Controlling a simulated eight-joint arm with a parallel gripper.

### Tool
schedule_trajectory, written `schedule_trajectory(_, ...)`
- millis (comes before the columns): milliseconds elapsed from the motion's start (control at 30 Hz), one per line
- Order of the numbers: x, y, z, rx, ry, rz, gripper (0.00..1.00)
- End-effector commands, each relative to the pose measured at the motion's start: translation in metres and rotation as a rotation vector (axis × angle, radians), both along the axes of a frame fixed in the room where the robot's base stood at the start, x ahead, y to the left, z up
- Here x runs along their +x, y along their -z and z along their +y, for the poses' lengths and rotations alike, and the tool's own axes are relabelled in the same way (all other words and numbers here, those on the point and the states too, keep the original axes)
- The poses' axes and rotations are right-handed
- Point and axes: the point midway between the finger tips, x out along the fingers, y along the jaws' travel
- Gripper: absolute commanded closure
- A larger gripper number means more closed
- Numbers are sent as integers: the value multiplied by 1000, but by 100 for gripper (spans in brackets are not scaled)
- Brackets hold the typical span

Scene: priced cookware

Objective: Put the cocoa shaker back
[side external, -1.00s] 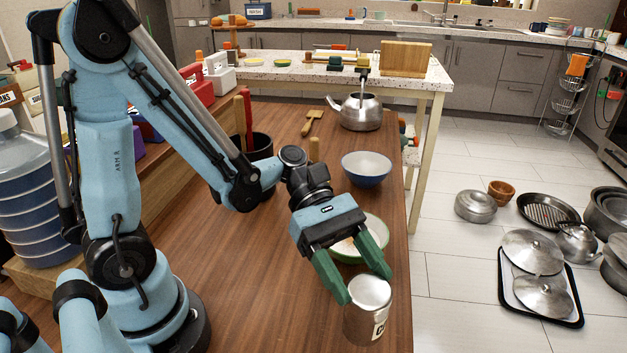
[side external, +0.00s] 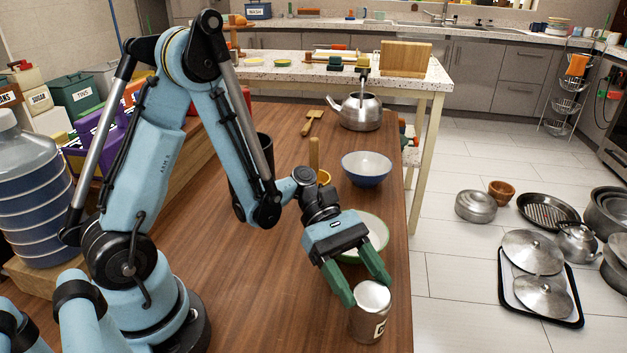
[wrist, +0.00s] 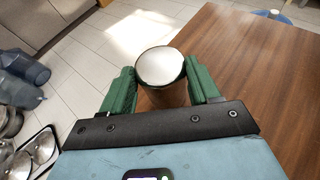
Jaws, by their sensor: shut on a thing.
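The cocoa shaker (side external: 370,318) is a silver metal can with a pale label, partly cut off, starting with "C". It stands upright near the front right of the wooden counter in the side view. My gripper (side external: 365,291) is shut on it, with one green finger on each side near its top. The wrist view shows the shaker's pale round top (wrist: 160,67) between the two fingers. Whether its base touches the counter is unclear.
A green-rimmed bowl (side external: 373,224) is right behind my gripper, partly hidden by it. A blue bowl (side external: 367,169) and a kettle (side external: 361,112) stand farther back. The counter's right edge is close to the shaker. The counter (side external: 245,285) left of the shaker is clear.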

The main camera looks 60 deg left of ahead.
Motion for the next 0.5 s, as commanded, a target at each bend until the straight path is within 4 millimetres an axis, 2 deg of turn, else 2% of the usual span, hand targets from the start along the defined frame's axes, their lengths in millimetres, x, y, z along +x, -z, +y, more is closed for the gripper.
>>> schedule_trajectory(167,0,0,0,0,0,0,72)
schedule_trajectory(200,0,0,0,0,0,0,34)
schedule_trajectory(333,0,0,0,0,0,0,15)
schedule_trajectory(500,0,0,0,0,0,0,14)
